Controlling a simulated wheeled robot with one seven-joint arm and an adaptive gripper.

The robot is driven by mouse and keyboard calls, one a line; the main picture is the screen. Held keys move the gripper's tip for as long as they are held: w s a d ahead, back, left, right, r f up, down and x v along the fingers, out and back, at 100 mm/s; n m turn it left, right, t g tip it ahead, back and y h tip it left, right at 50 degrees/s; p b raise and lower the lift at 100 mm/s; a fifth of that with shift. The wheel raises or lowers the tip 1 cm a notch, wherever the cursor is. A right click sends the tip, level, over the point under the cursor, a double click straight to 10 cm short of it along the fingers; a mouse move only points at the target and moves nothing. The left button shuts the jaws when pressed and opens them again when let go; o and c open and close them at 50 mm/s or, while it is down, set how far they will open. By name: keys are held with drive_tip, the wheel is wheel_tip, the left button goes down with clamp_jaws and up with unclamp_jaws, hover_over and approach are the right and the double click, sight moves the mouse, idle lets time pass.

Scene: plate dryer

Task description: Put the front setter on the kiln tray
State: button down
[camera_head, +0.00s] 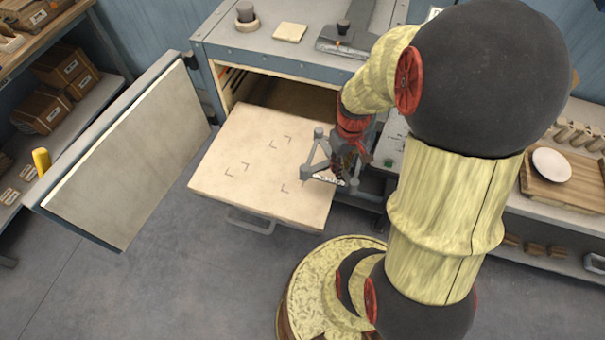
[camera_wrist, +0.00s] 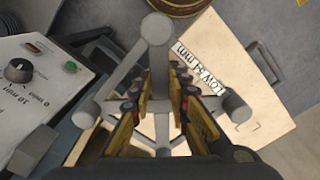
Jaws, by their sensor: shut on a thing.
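My gripper (camera_head: 346,167) is shut on a grey setter (camera_head: 308,172), a frame of rods with round knobs at its corners. In the head view they are over the right part of the kiln tray (camera_head: 235,180), a pale slab pulled out of the kiln with dark corner marks on it. I cannot tell whether the setter touches the tray. In the wrist view the setter (camera_wrist: 157,62) spreads around my fingers (camera_wrist: 162,105), with a white label reading LOW 54 mm beside it. The tray (camera_wrist: 245,115) lies beyond, on the right.
The kiln (camera_head: 283,58) stands behind the tray, its chamber open. Its door (camera_head: 135,150) hangs open on the left. A control panel (camera_wrist: 35,85) is at the left in the wrist view. A white plate (camera_head: 551,163) lies on a wooden board at right. The tray's left part is bare.

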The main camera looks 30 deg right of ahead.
sight(322, 163)
drive_tip(key=w+a+f, duration=0.2)
drive_tip(key=w, duration=0.1)
drive_tip(key=w+a+f+b, duration=0.1)
drive_tip(key=w, duration=0.1)
drive_tip(key=shift+a, duration=0.25)
drive_tip(key=w+a+f, duration=0.1)
drive_tip(key=w+f+b, duration=0.1)
drive_tip(key=f, duration=0.1)
drive_tip(key=w+a+f, duration=0.1)
drive_tip(key=w+f, duration=0.1)
drive_tip(key=shift+a+b, duration=0.3)
drive_tip(key=shift+w+a+f, duration=0.15)
drive_tip(key=shift+w+f, duration=0.05)
drive_tip(key=shift+f, duration=0.1)
wheel_tip(322, 163, down, 4)
drive_tip(key=shift+w+r+b, duration=0.15)
drive_tip(key=shift+r+b, duration=0.1)
drive_tip(key=shift+b, duration=0.45)
drive_tip(key=shift+r, duration=0.1)
drive_tip(key=c, duration=1.7)
unclamp_jaws()
